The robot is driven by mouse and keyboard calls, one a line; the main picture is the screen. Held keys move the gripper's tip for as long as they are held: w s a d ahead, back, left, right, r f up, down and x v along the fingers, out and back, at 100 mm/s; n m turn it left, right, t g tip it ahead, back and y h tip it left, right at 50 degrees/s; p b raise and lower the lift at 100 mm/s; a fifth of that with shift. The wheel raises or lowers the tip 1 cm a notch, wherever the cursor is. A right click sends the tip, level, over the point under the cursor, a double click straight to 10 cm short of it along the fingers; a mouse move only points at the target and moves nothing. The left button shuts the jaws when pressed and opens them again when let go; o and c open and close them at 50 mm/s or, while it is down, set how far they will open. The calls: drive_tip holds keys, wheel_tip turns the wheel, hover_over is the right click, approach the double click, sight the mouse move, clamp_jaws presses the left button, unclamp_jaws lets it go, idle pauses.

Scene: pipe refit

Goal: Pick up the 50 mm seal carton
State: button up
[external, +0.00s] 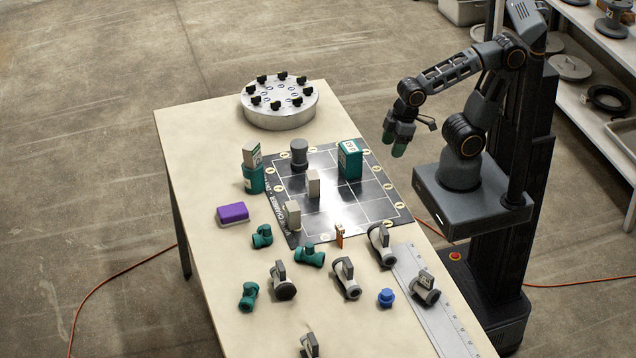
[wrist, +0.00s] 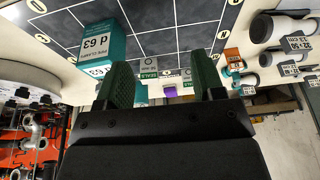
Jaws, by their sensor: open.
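Two small grey cartons stand on the dark gridded mat (external: 357,205): one near its middle (external: 314,184) and one near its left edge (external: 292,214). In the wrist view, a pale labelled carton (wrist: 148,65) shows between the fingers and another (wrist: 187,74) close to the right finger. Their printed sizes are too small to read, so I cannot tell which is the 50 mm seal carton. My gripper (external: 395,143) is open and empty, in the air beyond the mat's right edge, apart from both cartons; its green fingers also show in the wrist view (wrist: 160,62).
A teal pipe clamp carton (external: 350,160) marked d 63 stands on the mat's right part. A dark grey fitting (external: 299,153) and a teal holder (external: 254,180) stand nearby. A purple block (external: 232,214), several valves and a flange (external: 281,106) surround the mat. Several mat cells are bare.

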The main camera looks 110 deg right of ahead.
drive_tip(key=shift+o, duration=0.5)
drive_tip(key=shift+r, duration=0.1)
drive_tip(key=w+n+g+h, duration=0.4)
drive_tip(key=w+n+h, duration=0.2)
drive_tip(key=w+n, duration=0.55)
drive_tip(key=n+h+b, duration=0.2)
drive_tip(key=n+h, duration=0.3)
drive_tip(key=h, duration=0.3)
approach(314, 178)
drive_tip(key=shift+g, duration=0.3)
drive_tip(key=x, duration=0.4)
drive_tip(key=shift+w+d, duration=0.15)
drive_tip(key=shift+d, duration=0.25)
drive_tip(key=shift+p+x, duration=0.4)
drive_tip(key=shift+x, duration=2.25)
